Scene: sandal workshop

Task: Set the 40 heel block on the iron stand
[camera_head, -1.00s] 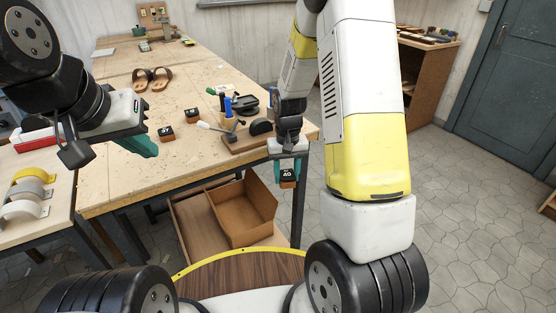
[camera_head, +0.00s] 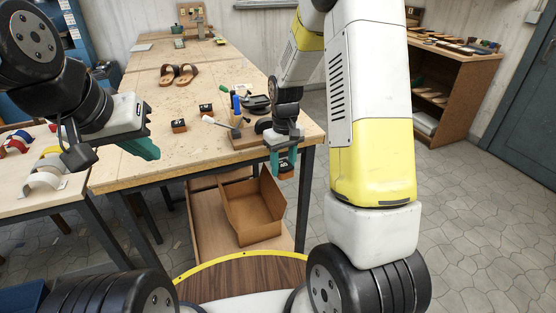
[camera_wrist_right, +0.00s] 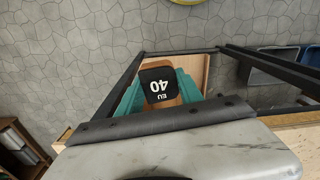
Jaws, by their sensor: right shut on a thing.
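The 40 heel block (camera_head: 285,171) is brown with a black top. In the right wrist view its "EU 40" label (camera_wrist_right: 159,84) faces the camera. My right gripper (camera_head: 284,160) is shut on it, with a teal finger on either side, in front of the table's right edge. Behind it, on the table, a black metal piece (camera_head: 257,103) may be the iron stand; I cannot tell for sure. My left gripper (camera_head: 146,148) hangs over the table's left front part with nothing visible in it; its finger gap is not clear.
An open cardboard box (camera_head: 253,209) sits on the shelf below.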

